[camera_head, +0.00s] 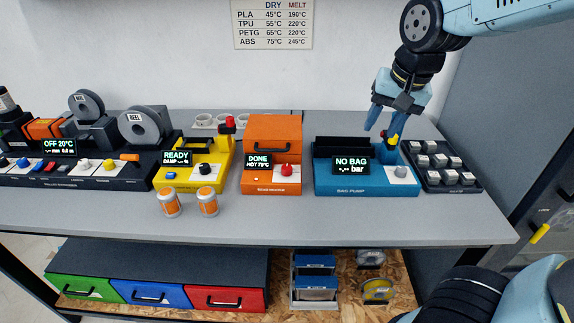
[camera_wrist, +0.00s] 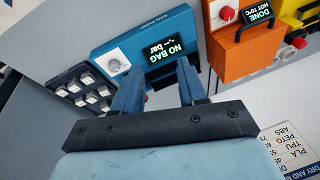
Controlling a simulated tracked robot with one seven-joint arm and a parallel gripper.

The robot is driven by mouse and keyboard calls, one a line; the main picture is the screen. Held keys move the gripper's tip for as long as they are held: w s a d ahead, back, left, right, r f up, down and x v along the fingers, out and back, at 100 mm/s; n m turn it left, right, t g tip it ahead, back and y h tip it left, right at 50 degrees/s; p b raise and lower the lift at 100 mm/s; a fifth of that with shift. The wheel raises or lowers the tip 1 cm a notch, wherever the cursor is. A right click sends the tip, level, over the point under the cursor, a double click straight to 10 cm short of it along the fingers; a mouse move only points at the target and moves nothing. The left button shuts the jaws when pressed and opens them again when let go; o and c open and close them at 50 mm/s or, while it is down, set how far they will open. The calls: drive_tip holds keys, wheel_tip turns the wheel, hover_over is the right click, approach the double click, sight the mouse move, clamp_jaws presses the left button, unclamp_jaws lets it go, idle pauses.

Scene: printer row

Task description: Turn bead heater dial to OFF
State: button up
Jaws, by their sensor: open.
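The orange bead heater (camera_head: 272,155) stands in the middle of the bench. Its small screen (camera_head: 257,162) reads DONE, HOT 70°C. Its red dial (camera_head: 287,170) sits on a pale panel at the front right; the dial's exact setting is too small to read. The heater also shows at the upper right of the wrist view (camera_wrist: 230,55), with the red dial (camera_wrist: 227,13) at the top. My gripper (camera_head: 382,127) is open and empty, above the back right of the blue bag pump, to the right of the heater. Its two fingers (camera_wrist: 156,85) point down toward the pump in the wrist view.
The blue bag pump (camera_head: 345,185), screen NO BAG, stands right of the heater. A yellow machine (camera_head: 178,183), screen READY, stands left. Two orange-and-white jars (camera_head: 207,202) stand in front, left of the heater. A dark tray of cubes (camera_head: 447,183) lies far right.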

drive_tip(key=w+a+f+m+h, duration=0.1)
drive_tip(key=w+a+f, duration=0.15)
drive_tip(key=a, duration=0.35)
drive_tip(key=w+a+f+h, duration=0.1)
drive_tip(key=w+a+f, duration=0.15)
drive_tip(key=a, duration=0.35)
drive_tip(key=t+h, duration=0.1)
approach(287, 167)
drive_tip(key=shift+m, duration=0.3)
drive_tip(key=shift+x, duration=4.35)
drive_tip(key=shift+a, duration=0.1)
drive_tip(key=c, duration=0.7)
